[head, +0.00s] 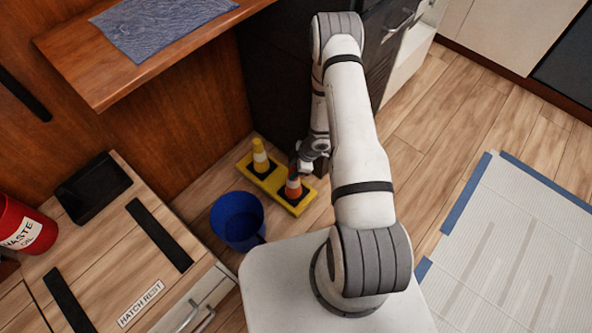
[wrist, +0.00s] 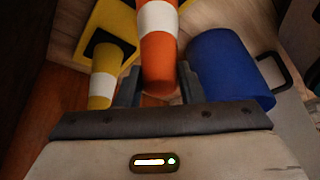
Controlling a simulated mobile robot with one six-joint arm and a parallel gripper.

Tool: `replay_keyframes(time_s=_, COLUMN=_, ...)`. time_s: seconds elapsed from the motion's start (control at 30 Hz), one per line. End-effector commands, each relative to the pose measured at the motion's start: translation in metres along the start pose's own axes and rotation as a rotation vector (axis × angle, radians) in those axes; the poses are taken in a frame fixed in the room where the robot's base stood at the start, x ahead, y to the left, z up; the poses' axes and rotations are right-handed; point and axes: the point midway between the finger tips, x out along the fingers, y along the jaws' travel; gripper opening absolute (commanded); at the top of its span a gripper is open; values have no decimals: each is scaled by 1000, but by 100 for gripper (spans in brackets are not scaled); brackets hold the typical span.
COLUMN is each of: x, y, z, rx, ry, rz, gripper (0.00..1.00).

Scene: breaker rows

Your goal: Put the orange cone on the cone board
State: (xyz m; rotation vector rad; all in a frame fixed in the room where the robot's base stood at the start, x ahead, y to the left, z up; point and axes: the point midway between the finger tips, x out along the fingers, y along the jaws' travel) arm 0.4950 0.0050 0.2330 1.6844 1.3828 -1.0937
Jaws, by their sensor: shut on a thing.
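The orange cone (wrist: 158,52) with a white band stands between my gripper's fingers (wrist: 158,85) in the wrist view. My gripper (head: 298,168) is shut on its upper part. In the head view the orange cone (head: 293,188) is upright at the right end of the yellow cone board (head: 272,182) on the floor. Its base appears to be on or just over the board; I cannot tell which. The yellow cone (head: 260,157) with a white band stands at the board's other end, and also shows left of the orange cone in the wrist view (wrist: 103,88).
A blue bucket (head: 238,220) stands on the floor close to the board. A dark cabinet (head: 290,75) rises behind. A wooden counter (head: 130,265) with a black tray (head: 93,187) and a red waste bin (head: 22,228) is at left. Open floor (head: 440,110) lies to the right.

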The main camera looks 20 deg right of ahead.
Motion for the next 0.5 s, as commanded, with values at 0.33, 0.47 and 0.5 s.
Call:
replay_keyframes(time_s=0.33, x=2, y=0, z=0, rx=-1, ry=0, rz=1, gripper=37)
replay_keyframes(time_s=0.47, x=1, y=0, z=0, rx=-1, ry=0, rz=1, gripper=48)
replay_keyframes(time_s=0.5, x=1, y=0, z=0, rx=-1, ry=0, rz=1, gripper=51)
